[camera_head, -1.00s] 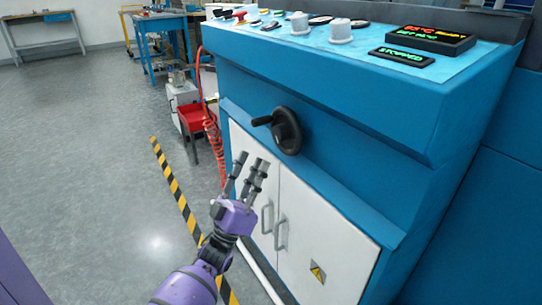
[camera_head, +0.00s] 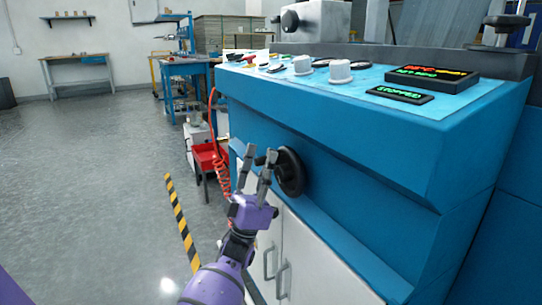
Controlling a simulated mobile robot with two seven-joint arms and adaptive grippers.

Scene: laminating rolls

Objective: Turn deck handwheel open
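A black handwheel (camera_head: 289,172) with a crank handle stands on the front of the blue machine console (camera_head: 350,130). My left gripper (camera_head: 258,158) points up just left of this wheel, with its fingers spread apart. The fingers overlap the wheel's handle in the picture and partly hide it; I cannot tell whether they touch it. A second dark knob or wheel (camera_head: 290,21) shows on a grey housing above the console. My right gripper is not in view.
White cabinet doors (camera_head: 310,262) with handles lie below the console. A red bin (camera_head: 208,158) and a coiled red hose (camera_head: 221,165) are to the left. Yellow-black floor tape (camera_head: 182,225) runs past them. The grey floor at left is clear.

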